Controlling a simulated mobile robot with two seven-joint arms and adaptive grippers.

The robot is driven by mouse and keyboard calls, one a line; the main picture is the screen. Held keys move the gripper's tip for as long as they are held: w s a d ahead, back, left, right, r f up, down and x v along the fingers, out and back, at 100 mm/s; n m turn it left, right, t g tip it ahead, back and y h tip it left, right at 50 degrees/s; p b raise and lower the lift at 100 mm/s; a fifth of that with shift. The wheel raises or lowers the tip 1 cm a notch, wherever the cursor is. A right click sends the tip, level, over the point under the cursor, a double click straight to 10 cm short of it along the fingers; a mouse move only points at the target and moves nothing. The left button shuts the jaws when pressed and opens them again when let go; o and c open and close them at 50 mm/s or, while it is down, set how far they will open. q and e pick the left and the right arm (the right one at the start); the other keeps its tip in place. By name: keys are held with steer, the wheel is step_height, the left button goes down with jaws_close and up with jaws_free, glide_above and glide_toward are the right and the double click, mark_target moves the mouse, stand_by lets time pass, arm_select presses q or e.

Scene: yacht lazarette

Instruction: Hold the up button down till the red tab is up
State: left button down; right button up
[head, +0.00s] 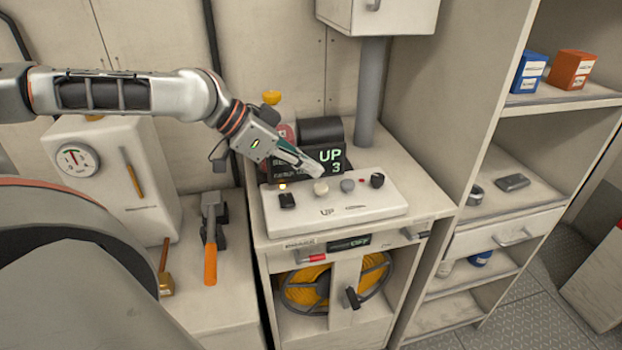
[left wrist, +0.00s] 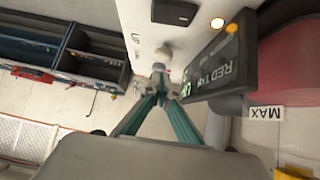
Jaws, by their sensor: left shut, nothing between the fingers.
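A white control panel (head: 375,208) lies on the cabinet top. Its pale round button (head: 321,187) stands above the printed word UP; a pale button also shows in the left wrist view (left wrist: 163,53). My left gripper (head: 316,172) is shut and empty, its fingertips close to that button; I cannot tell whether they touch. The fingertips also show in the left wrist view (left wrist: 159,70). A dark display (head: 325,162) behind the panel reads UP and 3; in the left wrist view (left wrist: 215,70) it shows RED TAB. I cannot make out the red tab for certain. My right gripper is not in view.
A grey button (head: 347,185), a black knob (head: 377,180) and a black switch (head: 287,201) with a lit amber lamp (head: 282,186) share the panel. A grey post (head: 371,95) rises behind it. Shelves (head: 560,100) stand right; an orange-handled tool (head: 210,255) lies left.

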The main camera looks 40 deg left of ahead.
mark_target(321, 189)
arm_select(q)
steer(key=shift+f, duration=1.2)
